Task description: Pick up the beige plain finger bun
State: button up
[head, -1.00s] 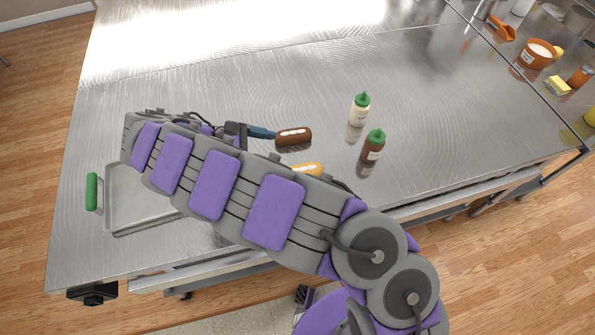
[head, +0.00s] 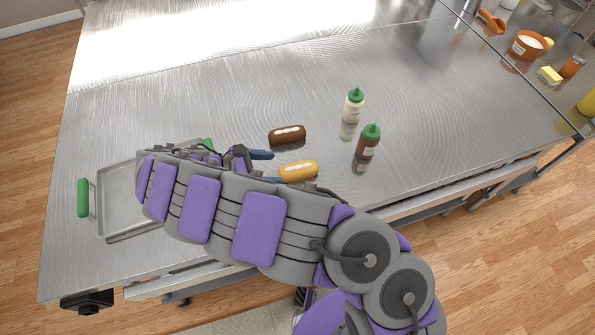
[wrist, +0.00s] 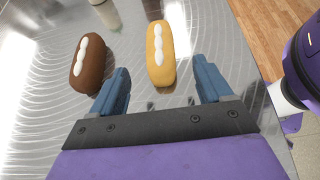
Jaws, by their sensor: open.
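A golden-beige finger bun (head: 299,171) with a white piped stripe lies on the steel table; no fully plain bun shows. A dark brown finger bun (head: 287,135) with a similar stripe lies behind it. My gripper (head: 269,167) is open and empty, with its blue fingers just left of the golden bun. In the wrist view, the golden bun (wrist: 160,55) lies ahead of my gripper (wrist: 160,74), lined up with the gap between the fingers. The brown bun (wrist: 88,60) is to the left, outside the left finger.
A cream bottle (head: 353,106) and a brown bottle (head: 368,143), both green-capped, stand to the right. A grey tray (head: 118,200) with green handles lies at left, partly hidden by my arm. The table's back is clear. A side counter at right holds an orange pot (head: 527,47).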

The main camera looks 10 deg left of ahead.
aim_at(296, 168)
jog(key=shift+x, duration=1.1)
jog(key=shift+b+x, duration=1.1)
jog(key=shift+x, duration=1.75)
jog(key=shift+w+r, duration=0.1)
jog(key=shift+r, duration=0.1)
jog(key=shift+c, duration=0.2)
jog(key=c, duration=1.1)
